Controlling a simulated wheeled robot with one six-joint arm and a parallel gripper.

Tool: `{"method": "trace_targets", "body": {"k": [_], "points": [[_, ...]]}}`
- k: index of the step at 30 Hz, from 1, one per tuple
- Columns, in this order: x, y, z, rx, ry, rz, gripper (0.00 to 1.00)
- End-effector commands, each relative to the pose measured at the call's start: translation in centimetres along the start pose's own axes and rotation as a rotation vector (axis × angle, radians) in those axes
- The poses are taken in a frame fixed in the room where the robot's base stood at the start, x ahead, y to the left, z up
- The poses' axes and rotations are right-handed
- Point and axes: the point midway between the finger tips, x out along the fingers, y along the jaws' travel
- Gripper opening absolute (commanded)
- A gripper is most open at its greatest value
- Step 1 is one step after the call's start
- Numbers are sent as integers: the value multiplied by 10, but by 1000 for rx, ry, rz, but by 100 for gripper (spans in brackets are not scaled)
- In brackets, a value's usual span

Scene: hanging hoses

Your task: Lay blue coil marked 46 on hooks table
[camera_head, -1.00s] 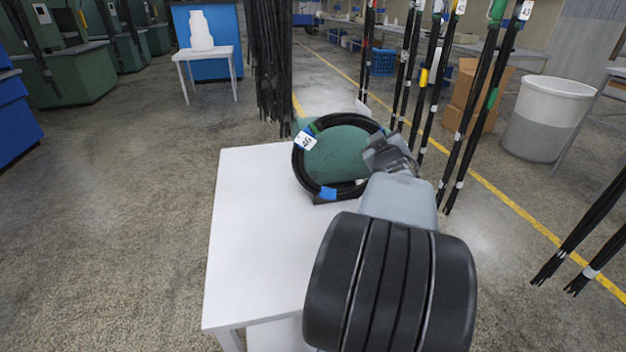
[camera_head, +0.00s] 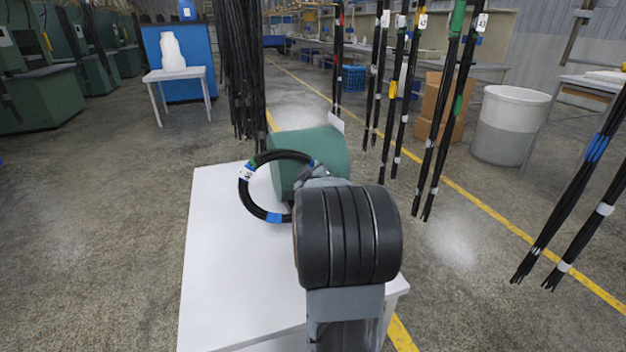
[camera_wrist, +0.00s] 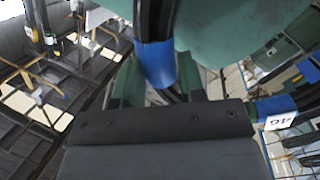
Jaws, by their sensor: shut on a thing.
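A black coil with blue tape bands and a white tag (camera_head: 246,199) is held up at the far end of the white table (camera_head: 225,280), in front of a green drum (camera_head: 335,152). A white label (camera_wrist: 280,122) there looks upside down, perhaps 46.
Bundles of black hoses hang at the left (camera_head: 250,70) and right (camera_head: 455,120), some close behind the table. A grey-white bin (camera_head: 511,125) stands at the right. The near left part of the tabletop is clear.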

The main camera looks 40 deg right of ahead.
Motion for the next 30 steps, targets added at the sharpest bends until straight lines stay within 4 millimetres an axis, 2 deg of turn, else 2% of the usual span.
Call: {"method": "trace_targets", "body": {"k": [3, 6, 21, 22, 30], "points": [[0, -8, 13, 2, 0, 2, 0], [0, -12, 19, 3, 1, 3, 0], [0, -15, 23, 3, 3, 4, 0], [0, -16, 25, 0, -1, 0, 38], [0, -16, 24, 0, -2, 0, 63]]}}
